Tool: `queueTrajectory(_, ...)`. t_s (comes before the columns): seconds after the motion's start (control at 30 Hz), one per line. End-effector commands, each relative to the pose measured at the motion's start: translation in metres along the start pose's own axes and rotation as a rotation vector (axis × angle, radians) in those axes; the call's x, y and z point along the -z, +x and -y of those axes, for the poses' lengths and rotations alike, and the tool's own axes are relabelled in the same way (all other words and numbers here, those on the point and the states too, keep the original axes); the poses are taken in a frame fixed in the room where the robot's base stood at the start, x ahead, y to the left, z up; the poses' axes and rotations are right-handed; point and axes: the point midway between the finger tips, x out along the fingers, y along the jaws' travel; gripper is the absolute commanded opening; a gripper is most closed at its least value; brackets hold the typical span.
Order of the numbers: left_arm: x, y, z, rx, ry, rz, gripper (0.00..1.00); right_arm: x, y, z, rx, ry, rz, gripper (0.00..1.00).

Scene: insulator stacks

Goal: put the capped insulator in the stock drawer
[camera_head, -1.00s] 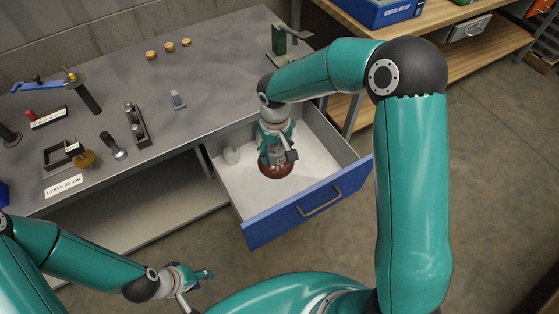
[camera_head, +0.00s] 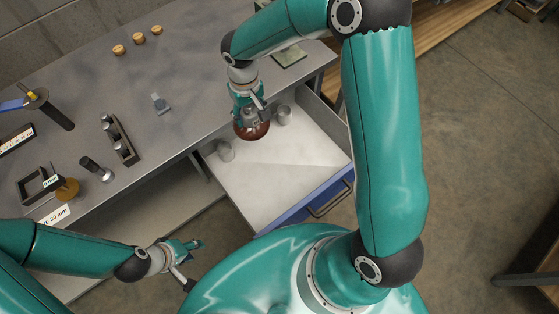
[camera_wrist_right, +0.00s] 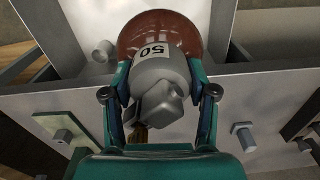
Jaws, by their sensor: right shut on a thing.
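The capped insulator (camera_head: 254,131) has a brown disc and a grey metal cap marked 50, which shows in the right wrist view (camera_wrist_right: 160,65). My right gripper (camera_head: 249,108) is shut on its cap, with the disc below. The insulator shows at the back of the open stock drawer (camera_head: 290,165), near the table edge. Whether its disc touches anything is hard to tell. The drawer has a pale floor and a blue front. My left gripper (camera_head: 190,246) is away from the insulator, left of the drawer; its jaw opening is unclear.
The grey table (camera_head: 190,70) carries a rack (camera_head: 119,140), a gauge frame (camera_head: 38,182) and corks (camera_head: 138,39). The drawer's front floor is clear.

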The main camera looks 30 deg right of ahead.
Motion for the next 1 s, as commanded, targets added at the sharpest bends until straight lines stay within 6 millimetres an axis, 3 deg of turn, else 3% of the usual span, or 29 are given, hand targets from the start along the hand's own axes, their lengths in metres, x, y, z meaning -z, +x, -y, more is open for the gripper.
queueTrajectory(0.47,0.000,0.010,0.004,0.000,0.000,0.000,0.40,0.000,0.005,-0.006,-0.002,0.029,-0.003,0.00)
queueTrajectory(0.67,0.000,0.041,0.015,0.000,0.000,0.000,0.40,0.000,0.021,-0.016,-0.006,0.110,-0.005,0.00)
queueTrajectory(1.0,0.001,0.118,0.043,0.000,0.000,0.000,0.40,-0.006,0.053,-0.042,-0.012,0.341,-0.009,0.00)
